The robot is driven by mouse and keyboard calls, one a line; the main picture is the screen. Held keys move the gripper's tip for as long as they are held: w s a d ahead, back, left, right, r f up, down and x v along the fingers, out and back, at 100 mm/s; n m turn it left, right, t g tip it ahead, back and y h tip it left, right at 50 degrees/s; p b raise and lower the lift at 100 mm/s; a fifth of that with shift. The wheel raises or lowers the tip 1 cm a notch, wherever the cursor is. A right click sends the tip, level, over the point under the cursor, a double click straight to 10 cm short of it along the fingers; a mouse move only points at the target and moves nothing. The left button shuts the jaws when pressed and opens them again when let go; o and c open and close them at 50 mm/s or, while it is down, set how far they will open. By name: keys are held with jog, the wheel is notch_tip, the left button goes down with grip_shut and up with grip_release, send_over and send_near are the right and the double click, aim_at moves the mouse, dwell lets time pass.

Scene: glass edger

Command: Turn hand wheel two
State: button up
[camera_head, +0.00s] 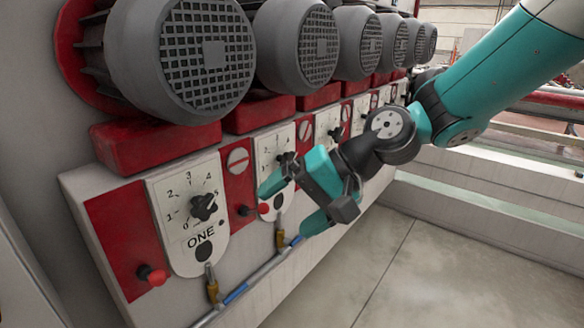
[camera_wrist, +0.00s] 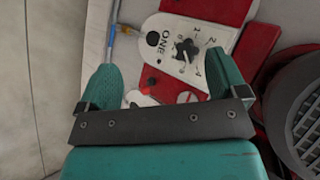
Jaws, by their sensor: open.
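Hand wheel two (camera_head: 287,158) is a small black knob on the second white dial plate (camera_head: 266,146), counted from the left. My gripper (camera_head: 287,208) is in front of this plate, with teal fingers open and empty. The gripper covers the plate's lower right part, and its label is hidden. I cannot tell whether a finger touches the knob. In the wrist view my gripper (camera_wrist: 163,62) has its fingers wide apart. Hand wheel one (camera_wrist: 187,50) shows ahead between the fingers, on the plate marked ONE. I cannot make out hand wheel two there.
Hand wheel one (camera_head: 203,206) is on the nearest plate. Large grey motors (camera_head: 207,55) stick out above the panel. Red push buttons (camera_head: 153,275) sit low between the plates. A pipe with a blue section (camera_head: 237,293) runs below. The floor (camera_head: 400,275) to the right is clear.

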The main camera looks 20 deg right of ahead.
jog(key=w+d+f+m+t+y+b, duration=0.1)
jog(key=w+d+f+m+t, duration=0.15)
jog(key=w+m, duration=0.2)
jog(key=w+d+f+m+t+y, duration=0.2)
jog(key=w+d+m, duration=0.15)
jog(key=w, duration=0.25)
jog(key=m+t+h+b, duration=0.2)
jog(key=m+t, duration=0.6)
jog(key=m, duration=0.5)
send_near(285, 160)
jog(key=s+d+f, duration=0.1)
jog(key=s+d, duration=0.3)
jog(key=d, duration=0.2)
jog(key=shift+g, duration=0.25)
jog(key=p+x, duration=0.7)
jog(key=x, duration=0.1)
jog(key=p+x, duration=0.7)
jog(key=x, duration=0.2)
jog(key=shift+w+a+f, duration=0.1)
jog(key=shift+w+f, duration=0.15)
jog(key=shift+w, duration=0.1)
jog(key=c, duration=0.9)
jog(key=shift+c, duration=0.2)
